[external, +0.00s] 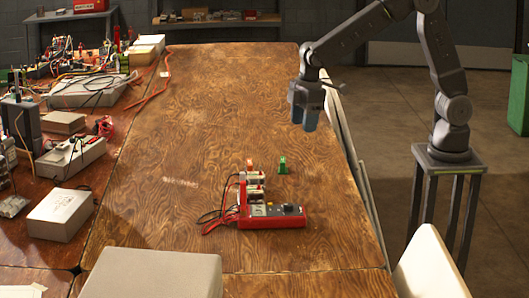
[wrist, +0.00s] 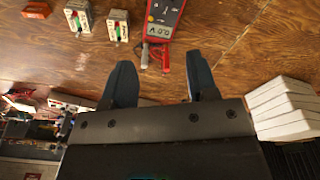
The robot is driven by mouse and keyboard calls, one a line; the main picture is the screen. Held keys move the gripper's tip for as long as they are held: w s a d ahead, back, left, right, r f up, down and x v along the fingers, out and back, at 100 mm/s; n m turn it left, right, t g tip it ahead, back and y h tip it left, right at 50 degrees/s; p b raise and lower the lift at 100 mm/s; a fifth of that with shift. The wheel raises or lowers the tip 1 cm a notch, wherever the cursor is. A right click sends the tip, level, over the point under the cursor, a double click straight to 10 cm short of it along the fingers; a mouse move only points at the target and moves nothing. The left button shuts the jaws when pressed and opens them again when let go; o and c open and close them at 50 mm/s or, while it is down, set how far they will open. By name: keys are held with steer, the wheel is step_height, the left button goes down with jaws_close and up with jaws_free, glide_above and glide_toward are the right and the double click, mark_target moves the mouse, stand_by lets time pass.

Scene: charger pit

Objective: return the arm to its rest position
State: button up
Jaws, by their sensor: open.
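My gripper (external: 304,112) hangs above the right side of the wooden table (external: 220,110), well clear of everything on it. In the wrist view, the two fingers of my gripper (wrist: 163,78) stand apart with nothing between them. My arm reaches in from its stand at the right, with the gripper pointing down. The gap between the fingers looks empty.
A red multimeter (external: 275,215) lies near the table's front middle, beside battery holders (external: 256,184). A small green piece (external: 282,166) stands behind them. Boxes and cables crowd the left table. A grey box (external: 150,275) is at the front. The table's far half is clear.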

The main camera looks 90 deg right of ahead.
steer(key=s+d+r+m+t, duration=0.2)
steer(key=s+r, duration=0.3)
steer(key=s, duration=0.5)
steer(key=s+d+r+m+t, duration=0.2)
steer(key=s+d+r, duration=0.2)
steer(key=s, duration=0.7)
steer(key=shift+s+r+m, duration=0.2)
steer(key=shift+r+m, duration=0.2)
steer(key=shift+r, duration=0.3)
